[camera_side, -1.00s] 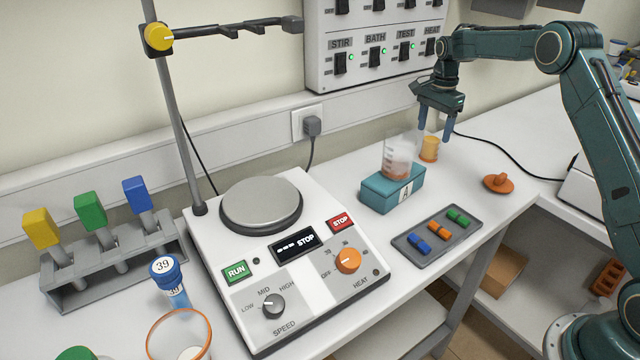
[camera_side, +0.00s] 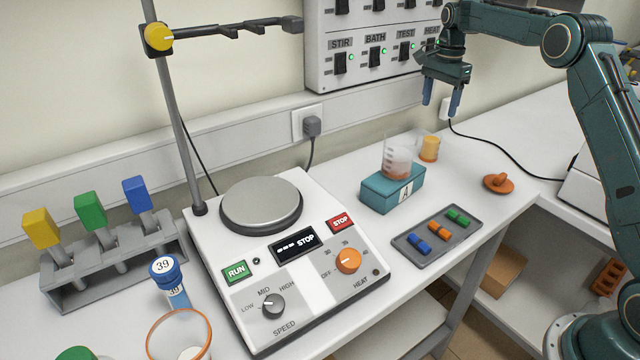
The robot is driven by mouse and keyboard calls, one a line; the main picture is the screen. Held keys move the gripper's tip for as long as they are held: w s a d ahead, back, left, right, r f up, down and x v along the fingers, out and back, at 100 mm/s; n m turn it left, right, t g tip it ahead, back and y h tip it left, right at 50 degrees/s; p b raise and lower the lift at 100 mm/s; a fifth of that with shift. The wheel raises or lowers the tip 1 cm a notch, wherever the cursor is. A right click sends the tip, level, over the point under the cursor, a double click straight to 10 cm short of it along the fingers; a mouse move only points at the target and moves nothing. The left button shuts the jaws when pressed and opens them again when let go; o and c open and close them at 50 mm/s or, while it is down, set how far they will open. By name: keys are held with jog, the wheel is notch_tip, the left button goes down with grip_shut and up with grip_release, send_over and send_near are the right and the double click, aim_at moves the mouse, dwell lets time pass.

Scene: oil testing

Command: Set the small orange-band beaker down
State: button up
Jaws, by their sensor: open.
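The small orange-band beaker (camera_side: 429,148) stands upright on the white bench near the wall, with yellow-orange contents. It is just right of and behind the teal block marked A. A clear gap shows between the fingertips and the beaker's rim. Another clear beaker with reddish contents (camera_side: 397,160) stands on the teal block (camera_side: 378,192) and partly overlaps the small beaker's left side in the picture.
A grey tray with coloured pieces (camera_side: 410,251) lies in front of the block. An orange knobbed lid (camera_side: 498,183) lies to the right. The hotplate stirrer (camera_side: 262,205) fills the middle. A black cable runs along the bench behind. Bench between beaker and lid is clear.

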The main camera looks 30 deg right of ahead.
jog(key=s+a+r+n+t, duration=0.3)
jog(key=s+a+r+n, duration=0.6)
jog(key=s+a+r, duration=0.6)
jog(key=s+a+f+n+t, duration=0.1)
jog(key=s+a+f+n, duration=0.1)
jog(key=s, duration=0.5)
jog(key=s+a+f+n, duration=0.3)
jog(key=s+n, duration=0.1)
jog(key=s, duration=0.4)
jog(key=s+a+f+n+t, duration=0.1)
jog(key=s+a+f+n, duration=0.1)
jog(key=s, duration=0.5)
jog(key=shift+s+a+f+n+t, duration=0.2)
jog(key=shift+a+f+n+t, duration=0.15)
jog(key=shift+a+n, duration=0.15)
